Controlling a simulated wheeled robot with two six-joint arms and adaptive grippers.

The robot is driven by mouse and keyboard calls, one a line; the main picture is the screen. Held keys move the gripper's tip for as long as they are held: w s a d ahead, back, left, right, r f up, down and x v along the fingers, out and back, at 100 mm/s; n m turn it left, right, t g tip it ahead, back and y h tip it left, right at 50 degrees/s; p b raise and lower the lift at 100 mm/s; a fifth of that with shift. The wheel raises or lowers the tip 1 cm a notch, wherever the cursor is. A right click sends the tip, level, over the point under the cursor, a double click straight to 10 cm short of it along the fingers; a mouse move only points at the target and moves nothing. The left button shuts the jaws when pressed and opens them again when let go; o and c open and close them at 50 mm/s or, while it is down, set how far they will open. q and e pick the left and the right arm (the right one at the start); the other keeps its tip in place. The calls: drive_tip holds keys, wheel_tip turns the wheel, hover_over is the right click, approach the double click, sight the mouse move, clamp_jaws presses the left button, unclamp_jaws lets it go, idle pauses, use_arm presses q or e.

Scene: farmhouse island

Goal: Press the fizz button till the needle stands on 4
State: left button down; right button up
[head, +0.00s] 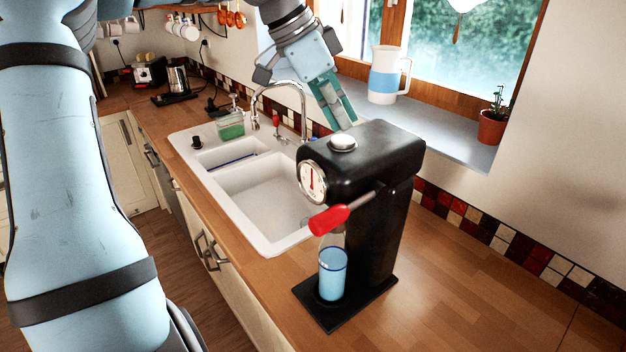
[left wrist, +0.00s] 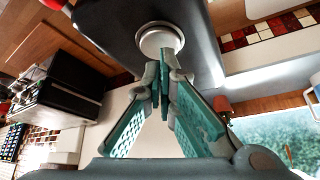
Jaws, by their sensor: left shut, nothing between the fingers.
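The black fizz machine (head: 385,160) stands upright on the wooden counter. Its silver round button (head: 343,142) is on top; in the left wrist view the button (left wrist: 160,40) lies just beyond the fingertips. A round white dial (head: 312,182) faces front-left; its needle looks roughly upright, but the numbers are too small to read. A red-handled lever (head: 329,219) sticks out below. A bottle with blue liquid (head: 332,272) stands under the spout. My left gripper (head: 346,122), also in the left wrist view (left wrist: 160,78), is shut and empty, close above and behind the button. I cannot tell whether it touches.
A white sink (head: 262,195) with a curved tap (head: 303,100) is left of the machine. A jug (head: 386,75) and a potted plant (head: 493,122) stand on the windowsill behind. The counter (head: 460,290) right of the machine is clear.

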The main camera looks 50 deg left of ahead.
use_arm(q)
drive_tip(key=shift+f, duration=0.15)
drive_tip(key=shift+f+b, duration=0.7)
drive_tip(key=shift+r+p, duration=0.85)
drive_tip(key=shift+r, duration=0.1)
drive_tip(key=shift+f, duration=0.1)
drive_tip(key=shift+f, duration=0.1)
drive_tip(key=shift+f+b, duration=0.85)
drive_tip(key=shift+b, duration=0.05)
drive_tip(key=shift+r+p, duration=0.9)
drive_tip(key=shift+r, duration=0.1)
drive_tip(key=shift+f, duration=0.1)
